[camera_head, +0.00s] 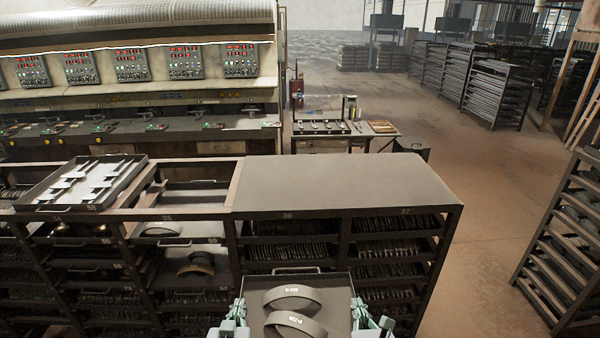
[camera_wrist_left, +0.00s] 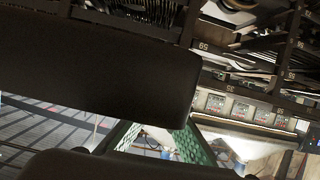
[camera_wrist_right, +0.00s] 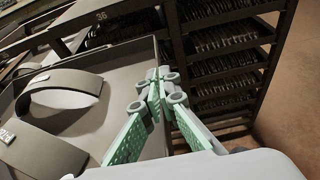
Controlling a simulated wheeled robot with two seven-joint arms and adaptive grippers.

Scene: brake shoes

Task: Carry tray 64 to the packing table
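A dark tray (camera_head: 340,291) with two curved brake shoes (camera_head: 292,297) sits low in the middle of the head view. I cannot read a tray number on it. My left gripper (camera_head: 236,314) is at its left wall and my right gripper (camera_head: 374,325) at its right wall. In the right wrist view my right fingers (camera_wrist_right: 158,88) close on the wall of the tray (camera_wrist_right: 118,72). In the left wrist view green fingers (camera_wrist_left: 157,135) converge behind a dark panel, their tips hidden. A table (camera_head: 322,143) stands beyond the rack; I cannot tell if it is the packing table.
A rack (camera_head: 345,185) full of trays of shoes stands directly ahead, with a bare top. Another tray (camera_head: 45,197) with light metal parts lies on its left. Another rack (camera_head: 566,240) stands at right. Brown floor (camera_head: 480,215) is open between them. A machine (camera_head: 140,75) lines the back left.

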